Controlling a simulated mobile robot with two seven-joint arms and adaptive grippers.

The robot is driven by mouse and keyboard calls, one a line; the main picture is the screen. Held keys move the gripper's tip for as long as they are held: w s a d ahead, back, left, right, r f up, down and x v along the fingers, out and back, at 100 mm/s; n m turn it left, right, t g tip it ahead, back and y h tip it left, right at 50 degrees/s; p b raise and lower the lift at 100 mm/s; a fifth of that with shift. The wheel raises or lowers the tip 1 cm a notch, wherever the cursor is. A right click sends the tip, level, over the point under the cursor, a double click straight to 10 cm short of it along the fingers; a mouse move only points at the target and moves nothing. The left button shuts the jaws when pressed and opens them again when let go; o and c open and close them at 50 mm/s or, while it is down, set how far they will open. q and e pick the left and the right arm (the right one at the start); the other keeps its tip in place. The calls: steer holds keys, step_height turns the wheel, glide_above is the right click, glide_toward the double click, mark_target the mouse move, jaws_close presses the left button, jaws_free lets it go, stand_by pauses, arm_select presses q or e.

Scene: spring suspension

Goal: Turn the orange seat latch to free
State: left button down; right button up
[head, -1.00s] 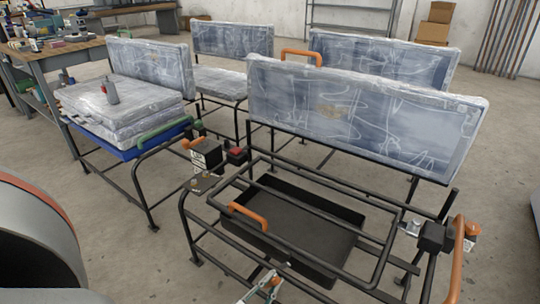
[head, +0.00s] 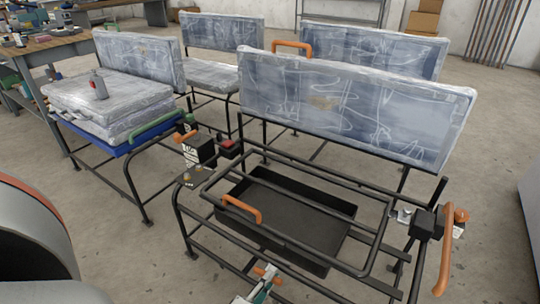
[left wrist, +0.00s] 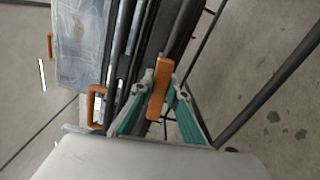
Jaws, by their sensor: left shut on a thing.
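The orange latch (head: 268,272) is a short bar low at the front of the black seat frame (head: 300,238). In the left wrist view the latch (left wrist: 158,90) stands between the fingertips. My left gripper (head: 264,283) is shut on it; the green and grey fingers (left wrist: 158,92) close around it from both sides. The fingers hide part of the latch, and I cannot tell its exact turn angle. My right gripper is not in view.
An orange loop handle (head: 241,209) sits on the frame's top rail, above a black tray (head: 300,215). A long orange lever (head: 444,252) is at the right. A wrapped backrest (head: 345,108) rises behind. A blue tray (head: 120,147) with wrapped cushions stands left.

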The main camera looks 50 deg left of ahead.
arm_select(q)
steer(key=shift+f+m, duration=0.25)
steer(key=shift+m, duration=0.55)
steer(key=c, duration=2)
jaws_free()
steer(key=shift+o, duration=0.2)
steer(key=shift+r, duration=0.1)
steer(key=shift+r, duration=4.95)
